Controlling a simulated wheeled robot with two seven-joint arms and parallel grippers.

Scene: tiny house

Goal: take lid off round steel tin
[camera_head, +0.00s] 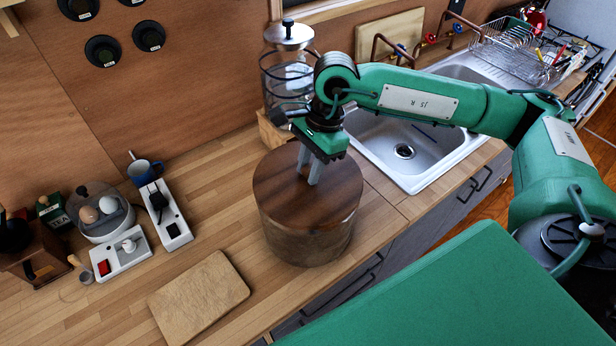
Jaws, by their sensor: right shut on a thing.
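A large round tin (305,243) with brownish, shiny-looking sides stands on the wooden counter in the middle of the head view. Its broad lid (335,205), dark brown with a wood-like grain, covers the top. No gap shows between lid and tin; I cannot tell whether the lid is slightly raised. My right gripper (308,176) points down from above at the lid's upper middle and is shut on it. The part held between the fingers is hidden. My left gripper is not in view.
A glass jar (288,75) with a metal lid stands behind the tin, close to my right wrist. A steel sink (385,160) lies to the right. A wooden board (198,298), power strip (166,215) and egg cooker (100,212) are on the left. Bare counter lies left of the tin.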

